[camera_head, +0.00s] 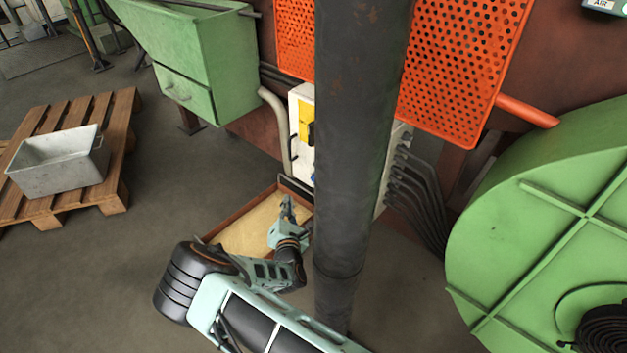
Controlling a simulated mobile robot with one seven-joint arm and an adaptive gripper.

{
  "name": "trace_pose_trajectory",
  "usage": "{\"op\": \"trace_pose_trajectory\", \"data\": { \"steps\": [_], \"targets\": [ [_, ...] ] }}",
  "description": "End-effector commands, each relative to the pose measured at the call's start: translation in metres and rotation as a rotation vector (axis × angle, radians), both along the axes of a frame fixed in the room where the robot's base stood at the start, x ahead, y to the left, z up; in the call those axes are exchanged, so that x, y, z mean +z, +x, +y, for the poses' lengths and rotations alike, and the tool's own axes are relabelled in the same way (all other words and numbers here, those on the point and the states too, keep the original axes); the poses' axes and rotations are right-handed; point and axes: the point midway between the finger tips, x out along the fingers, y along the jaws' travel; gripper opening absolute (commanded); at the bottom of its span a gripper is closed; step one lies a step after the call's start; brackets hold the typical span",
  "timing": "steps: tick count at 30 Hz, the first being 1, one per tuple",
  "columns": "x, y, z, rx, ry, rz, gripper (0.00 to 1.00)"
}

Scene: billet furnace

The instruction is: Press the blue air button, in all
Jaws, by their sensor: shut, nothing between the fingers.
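No blue air button can be made out for sure. A small panel marked "AIR" (601,4) shows at the top right corner, cut off by the picture's edge. A white control box (296,106) with a yellow plate stands behind the dark pipe, which hides much of it. A tiny bluish spot shows low on the box, too small to identify. My gripper (287,203) is shut and empty, pointing up, in front of and below the box, left of the pipe.
A thick dark pipe (360,140) stands upright close to my arm. A tray (245,226) lies behind my gripper. Orange perforated guards (465,60), a green round housing (550,210) and green cabinet (215,60) surround it. A pallet (118,140) holds a metal bin (60,178).

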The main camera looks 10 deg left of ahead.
Motion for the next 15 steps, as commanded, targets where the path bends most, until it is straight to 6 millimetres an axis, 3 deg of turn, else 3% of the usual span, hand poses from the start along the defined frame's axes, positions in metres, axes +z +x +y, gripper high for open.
{"op": "trace_pose_trajectory", "data": {
  "steps": [9,15],
  "targets": [
    [0.000,0.002,-0.001,-0.002,0.001,0.000,0.00],
    [-0.002,0.017,-0.010,-0.002,-0.001,-0.003,0.00]
  ]
}}
